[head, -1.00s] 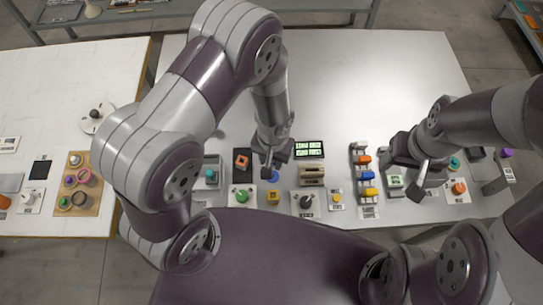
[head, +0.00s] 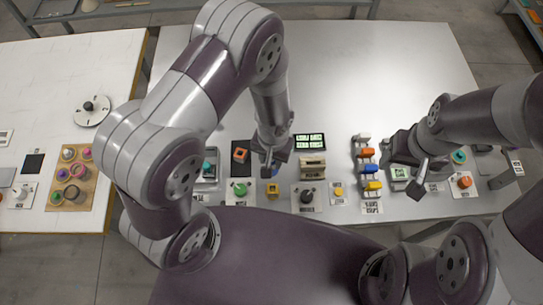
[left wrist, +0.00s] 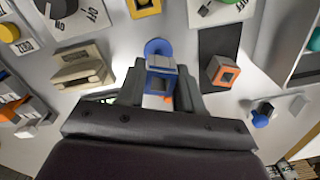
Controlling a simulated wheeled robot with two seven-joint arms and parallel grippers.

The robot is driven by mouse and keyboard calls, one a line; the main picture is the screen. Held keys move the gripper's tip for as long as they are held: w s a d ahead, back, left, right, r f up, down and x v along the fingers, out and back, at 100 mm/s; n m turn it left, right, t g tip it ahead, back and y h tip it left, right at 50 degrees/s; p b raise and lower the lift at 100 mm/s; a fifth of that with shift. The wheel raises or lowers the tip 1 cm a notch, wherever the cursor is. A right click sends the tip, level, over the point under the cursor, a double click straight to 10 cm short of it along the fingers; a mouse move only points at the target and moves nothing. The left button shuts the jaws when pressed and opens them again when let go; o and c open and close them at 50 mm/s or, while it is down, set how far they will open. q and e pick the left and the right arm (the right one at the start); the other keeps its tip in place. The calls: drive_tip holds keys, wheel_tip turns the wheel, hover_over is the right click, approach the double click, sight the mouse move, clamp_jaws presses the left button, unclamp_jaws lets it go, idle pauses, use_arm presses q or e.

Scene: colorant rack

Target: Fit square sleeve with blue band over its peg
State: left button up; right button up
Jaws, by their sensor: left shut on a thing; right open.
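My left gripper (left wrist: 160,82) is shut on the square sleeve with the blue band (left wrist: 160,84), grey and blue between the fingertips in the left wrist view. A round blue piece (left wrist: 157,46) lies just beyond the sleeve and is partly covered by it; I cannot tell whether they touch. No peg shows clearly there. In the head view my left gripper (head: 270,165) hangs low over the front of the table, hiding most of the sleeve. My right gripper (head: 422,172) is open near the right side.
A beige block (left wrist: 82,68) stands on the other side. A green button (head: 239,189), a yellow square piece (head: 272,190) and a black knob (head: 307,196) line the front. The table's back (head: 370,70) is clear.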

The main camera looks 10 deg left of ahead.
use_arm(q)
drive_tip(key=shift+f+b, duration=1.5)
drive_tip(key=shift+f, duration=0.35)
drive_tip(key=o, duration=1.1)
wheel_tip(320, 180, up, 13)
drive_tip(key=shift+n+t, duration=0.5)
drive_tip(key=shift+t, duration=0.2)
drive_tip(key=s+a+r, duration=0.1)
drive_tip(key=a+r, duration=0.1)
drive_tip(key=a, duration=0.1)
drive_tip(key=s+a+r, duration=0.1)
drive_tip(key=a+r, duration=0.1)
drive_tip(key=s+a+r, duration=0.1)
drive_tip(key=a+r, duration=0.1)
drive_tip(key=a, duration=0.1)
drive_tip(key=shift+s+a+p, duration=0.1)
drive_tip(key=shift+a+p, duration=0.2)
drive_tip(key=shift+a, duration=0.05)
